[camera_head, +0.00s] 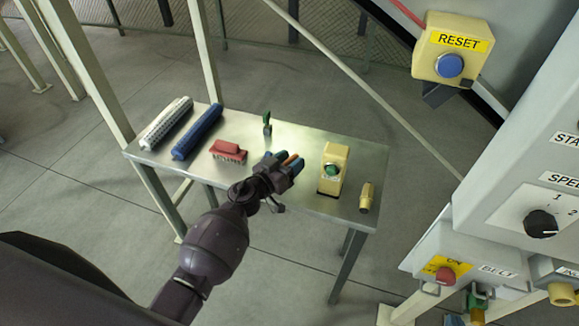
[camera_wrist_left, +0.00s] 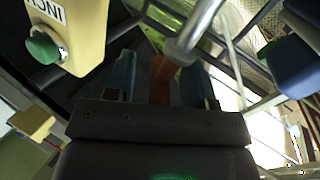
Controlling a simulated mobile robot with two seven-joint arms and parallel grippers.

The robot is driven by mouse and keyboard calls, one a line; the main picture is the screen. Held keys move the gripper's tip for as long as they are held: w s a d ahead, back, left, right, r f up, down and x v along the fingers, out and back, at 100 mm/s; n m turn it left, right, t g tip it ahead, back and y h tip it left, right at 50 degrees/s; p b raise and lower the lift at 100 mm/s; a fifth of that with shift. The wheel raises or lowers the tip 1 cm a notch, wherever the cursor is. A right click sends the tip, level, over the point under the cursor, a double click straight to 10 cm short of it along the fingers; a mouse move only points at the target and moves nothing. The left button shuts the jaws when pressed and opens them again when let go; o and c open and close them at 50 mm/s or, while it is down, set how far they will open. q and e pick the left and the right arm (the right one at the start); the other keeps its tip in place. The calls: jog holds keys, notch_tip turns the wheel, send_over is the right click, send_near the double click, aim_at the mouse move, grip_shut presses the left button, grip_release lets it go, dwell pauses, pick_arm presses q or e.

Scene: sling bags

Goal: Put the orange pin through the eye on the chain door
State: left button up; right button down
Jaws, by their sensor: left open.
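My left gripper (camera_head: 286,163) is over the front middle of the metal table, with its two blue fingers apart. The orange pin (camera_head: 291,158) shows between the fingers. In the left wrist view, the orange pin (camera_wrist_left: 161,78) stands between the open fingers of my left gripper (camera_wrist_left: 160,82), with dark gaps on both sides. I cannot tell whether the pin rests on the table. A grey rounded metal bar (camera_wrist_left: 192,35) crosses near the pin's far end. I cannot make out the chain door or its eye in either view. My right gripper is not in view.
The table (camera_head: 285,135) holds a white roll (camera_head: 165,122), a blue roll (camera_head: 197,131), a red brush (camera_head: 228,151), a green piece (camera_head: 267,122), a yellow green-button box (camera_head: 333,169) and a small yellow cylinder (camera_head: 366,197). A grey control panel (camera_head: 510,205) stands at right.

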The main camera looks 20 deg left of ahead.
pick_arm(q)
grip_shut()
jog(key=shift+r, duration=0.1)
